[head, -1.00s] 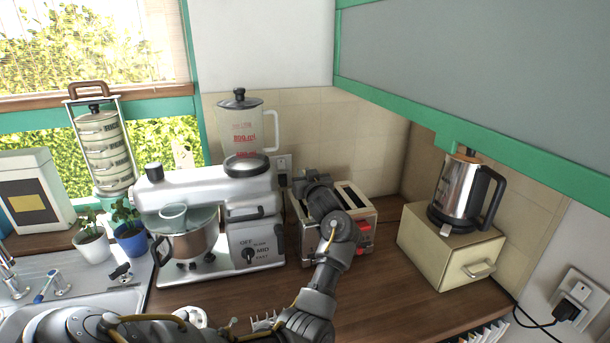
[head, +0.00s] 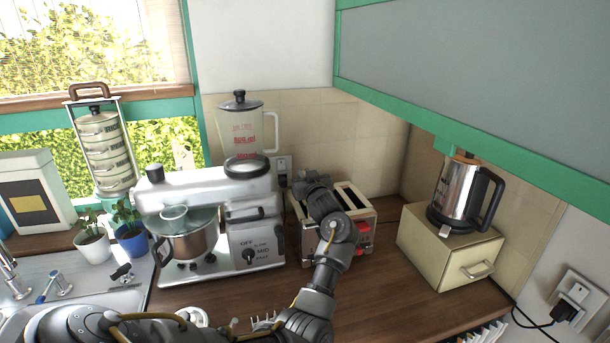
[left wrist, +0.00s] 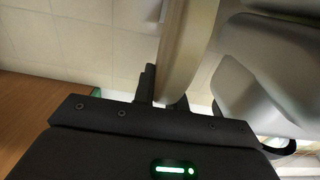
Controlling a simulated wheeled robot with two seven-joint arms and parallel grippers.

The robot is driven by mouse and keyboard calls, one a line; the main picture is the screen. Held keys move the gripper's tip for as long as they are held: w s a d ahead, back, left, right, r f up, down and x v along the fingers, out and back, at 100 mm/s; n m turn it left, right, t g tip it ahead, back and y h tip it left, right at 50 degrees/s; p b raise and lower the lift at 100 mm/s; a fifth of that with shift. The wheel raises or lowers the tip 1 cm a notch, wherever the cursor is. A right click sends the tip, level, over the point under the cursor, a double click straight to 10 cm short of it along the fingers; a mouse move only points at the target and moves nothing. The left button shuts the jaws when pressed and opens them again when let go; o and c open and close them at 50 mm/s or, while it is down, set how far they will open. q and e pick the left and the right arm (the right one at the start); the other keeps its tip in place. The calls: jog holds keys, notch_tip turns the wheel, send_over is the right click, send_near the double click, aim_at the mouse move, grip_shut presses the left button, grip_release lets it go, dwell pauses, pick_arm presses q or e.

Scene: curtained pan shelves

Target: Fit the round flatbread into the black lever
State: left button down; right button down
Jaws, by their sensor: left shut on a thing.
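My left gripper (head: 314,184) is over the left part of the cream toaster (head: 362,258) in the head view. In the left wrist view, the left gripper (left wrist: 165,92) is shut on a pale, flat thing seen edge-on, which I take to be the round flatbread (left wrist: 187,40). The flatbread is hidden behind the gripper in the head view. The toaster has dark slots on top and a red part on its front; my arm covers much of it. I cannot make out a black lever. My right gripper is not in view.
A silver stand mixer (head: 205,190) stands close left of the toaster, with a blender jug (head: 240,128) behind it. A beige box (head: 435,247) carrying a steel kettle (head: 459,190) stands to the right. A green-edged cabinet (head: 470,157) hangs above. Bare counter (head: 385,300) lies in front.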

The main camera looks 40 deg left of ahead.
pick_arm(q)
jog(key=shift+f+b, duration=0.35)
jog(key=shift+f, duration=0.2)
jog(key=c, duration=1.3)
grip_release()
jog(key=shift+c, duration=0.2)
jog(key=shift+s+d, duration=0.1)
jog(key=shift+d, duration=0.05)
jog(key=shift+s+d+f, duration=0.15)
jog(key=shift+d, duration=0.15)
jog(key=b+v, duration=0.3)
jog(key=v, duration=0.6)
jog(key=shift+s+d+r, duration=0.25)
jog(key=shift+s+d, duration=0.05)
jog(key=shift+d, duration=0.05)
